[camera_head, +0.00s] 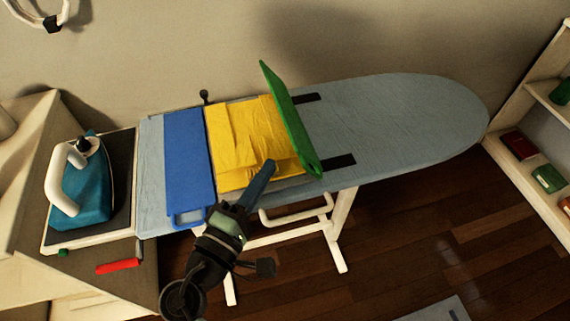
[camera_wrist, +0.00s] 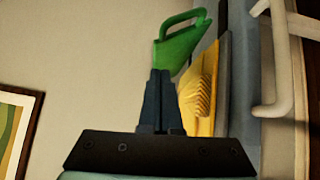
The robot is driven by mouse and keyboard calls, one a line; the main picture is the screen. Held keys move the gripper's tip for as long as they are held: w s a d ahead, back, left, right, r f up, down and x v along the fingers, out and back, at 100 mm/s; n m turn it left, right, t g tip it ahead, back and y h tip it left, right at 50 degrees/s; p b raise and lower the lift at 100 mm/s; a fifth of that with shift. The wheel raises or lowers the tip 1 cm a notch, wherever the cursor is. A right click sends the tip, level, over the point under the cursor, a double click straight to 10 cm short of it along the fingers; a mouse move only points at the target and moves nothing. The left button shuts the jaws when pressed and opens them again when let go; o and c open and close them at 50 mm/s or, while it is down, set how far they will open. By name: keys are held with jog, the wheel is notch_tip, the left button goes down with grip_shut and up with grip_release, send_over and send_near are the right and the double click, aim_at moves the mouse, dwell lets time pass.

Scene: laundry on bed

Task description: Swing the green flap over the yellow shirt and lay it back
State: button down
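The green flap (camera_head: 287,120) stands raised on edge at the right side of the yellow shirt (camera_head: 240,140), with a handle slot at its near end. The shirt lies creased on the folding board, between the flap and the blue panel (camera_head: 187,155). My gripper (camera_head: 270,165) is over the shirt's near right part, left of the flap's near end, its fingers together and seemingly empty. In the wrist view the fingers (camera_wrist: 160,73) point at the green flap (camera_wrist: 180,45), overlapping its lower part; whether they touch it I cannot tell. The yellow shirt (camera_wrist: 200,90) is beside them.
The ironing board (camera_head: 400,115) is bare to the right, apart from dark strips beside the flap. A teal iron (camera_head: 85,190) stands on a rest at the left, with a red-handled item (camera_head: 118,266) below. Shelves (camera_head: 535,150) stand at the far right.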

aim_at(296, 151)
jog(key=shift+w+d+r+p, duration=0.15)
jog(key=shift+w+d, duration=0.15)
jog(key=shift+d, duration=0.6)
jog(key=shift+w+d+f+p, duration=0.15)
jog(key=shift+w+d, duration=0.1)
jog(key=shift+d, duration=0.6)
jog(key=shift+w+r, duration=0.1)
jog(key=shift+r, duration=0.15)
